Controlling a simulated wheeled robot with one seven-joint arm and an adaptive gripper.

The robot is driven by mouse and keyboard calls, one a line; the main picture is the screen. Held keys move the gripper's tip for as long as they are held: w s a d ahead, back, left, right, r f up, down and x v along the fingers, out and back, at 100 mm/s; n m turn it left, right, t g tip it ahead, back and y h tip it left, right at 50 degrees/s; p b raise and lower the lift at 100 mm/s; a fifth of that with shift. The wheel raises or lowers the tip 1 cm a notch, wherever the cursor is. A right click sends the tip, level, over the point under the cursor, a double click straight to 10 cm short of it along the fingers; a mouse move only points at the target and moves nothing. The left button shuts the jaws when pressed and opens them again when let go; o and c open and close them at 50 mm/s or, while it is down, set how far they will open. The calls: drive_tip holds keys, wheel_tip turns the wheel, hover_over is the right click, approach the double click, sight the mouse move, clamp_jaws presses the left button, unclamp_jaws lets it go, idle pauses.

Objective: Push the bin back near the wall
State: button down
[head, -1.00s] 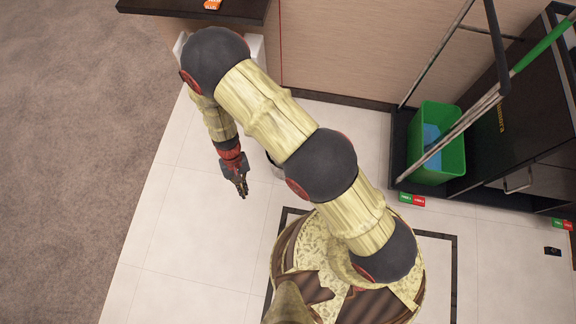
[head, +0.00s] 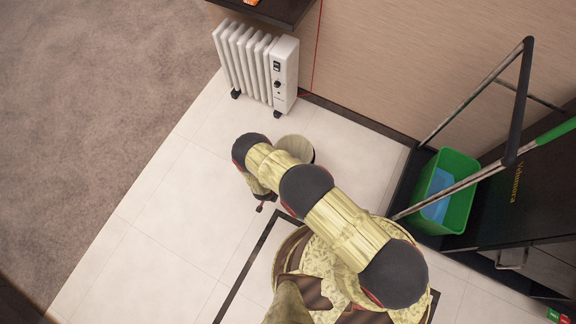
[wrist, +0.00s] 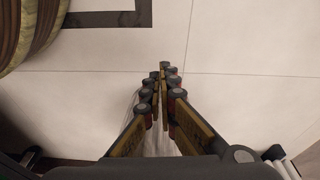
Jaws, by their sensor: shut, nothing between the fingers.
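A pale round bin (head: 297,147) stands on the tiled floor in the head view. My arm hides its lower left part. My gripper (head: 260,208) is low at the end of my folded arm, to the front left of the bin and apart from it in the picture. In the wrist view my gripper (wrist: 161,72) has its fingers together over light tiles, with nothing between them. A pale streaked patch shows behind the fingers there; I cannot tell what it is.
A white radiator (head: 258,65) stands by the wall (head: 385,70) behind the bin. A black cart (head: 395,197) with a green bucket (head: 461,212) and long poles is on the right. Brown carpet (head: 90,110) lies left. Tiles between bin and wall look clear.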

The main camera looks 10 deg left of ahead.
drive_tip(key=shift+m+t, duration=0.4)
drive_tip(key=shift+t, duration=0.2)
drive_tip(key=b+x, duration=0.1)
drive_tip(key=x, duration=0.2)
drive_tip(key=w+b+x, duration=0.1)
drive_tip(key=b+x, duration=0.1)
drive_tip(key=x, duration=0.2)
drive_tip(key=w+d+b+x, duration=0.1)
drive_tip(key=b+x, duration=0.1)
drive_tip(key=x, duration=0.2)
drive_tip(key=shift+d+r, duration=0.1)
drive_tip(key=shift+r, duration=0.15)
drive_tip(key=w, duration=0.2)
drive_tip(key=shift+w+d+r+b, duration=0.3)
drive_tip(key=shift+d+r, duration=0.05)
drive_tip(key=shift+d, duration=0.05)
drive_tip(key=shift+w+d+r, duration=0.1)
drive_tip(key=shift+w+d, duration=0.15)
drive_tip(key=shift+w, duration=0.35)
